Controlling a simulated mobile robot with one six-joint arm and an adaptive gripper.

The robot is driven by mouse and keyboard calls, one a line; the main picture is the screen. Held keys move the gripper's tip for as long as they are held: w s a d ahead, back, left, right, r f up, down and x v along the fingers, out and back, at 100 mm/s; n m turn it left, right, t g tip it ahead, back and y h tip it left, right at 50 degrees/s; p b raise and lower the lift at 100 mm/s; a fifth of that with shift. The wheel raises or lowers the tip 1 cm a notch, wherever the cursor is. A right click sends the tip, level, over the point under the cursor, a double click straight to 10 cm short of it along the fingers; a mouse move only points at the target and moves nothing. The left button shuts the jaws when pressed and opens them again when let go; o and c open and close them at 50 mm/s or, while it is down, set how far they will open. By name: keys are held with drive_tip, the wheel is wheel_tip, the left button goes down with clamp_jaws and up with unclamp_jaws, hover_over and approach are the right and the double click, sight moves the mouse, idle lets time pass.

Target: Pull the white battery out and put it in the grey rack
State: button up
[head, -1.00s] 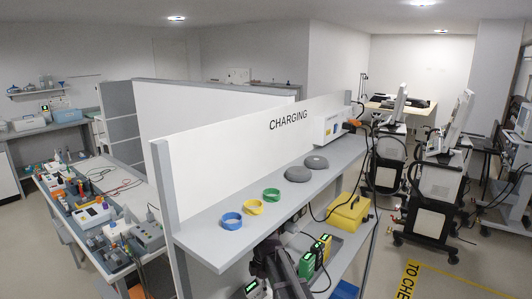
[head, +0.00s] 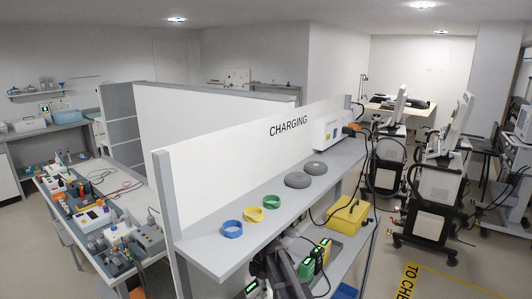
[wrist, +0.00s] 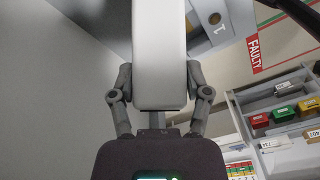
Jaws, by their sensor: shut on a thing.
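The white battery (wrist: 160,50) fills the top middle of the wrist view as a long pale block. My gripper (wrist: 160,82) is shut on it, with one dark finger against each side. The battery's far end runs out of the picture. A grey part with a "1" label (wrist: 219,30) shows beyond it on the right; I cannot tell whether it is the grey rack. In the head view only my dark arm shows, low in front of the charging shelf; my gripper and the battery are hidden there.
Red, green and yellow bins stand in a shelf unit (wrist: 262,102) at the right. In the head view the charging shelf (head: 210,250) holds coloured rings and grey discs; a yellow case (head: 347,219) sits below.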

drive_tip(key=shift+w+r, duration=0.15)
drive_tip(key=shift+r, duration=0.1)
drive_tip(key=shift+w+a+r+p, duration=0.15)
drive_tip(key=shift+w+r+p, duration=0.1)
drive_tip(key=shift+w+p, duration=0.2)
drive_tip(key=shift+w, duration=0.2)
drive_tip(key=shift+s+f+b, duration=0.4)
drive_tip(key=shift+f+b, duration=0.25)
drive_tip(key=shift+b, duration=0.25)
drive_tip(key=shift+f+b, duration=0.55)
drive_tip(key=shift+f, duration=0.15)
drive_tip(key=shift+s+f, duration=0.1)
drive_tip(key=shift+s, duration=0.25)
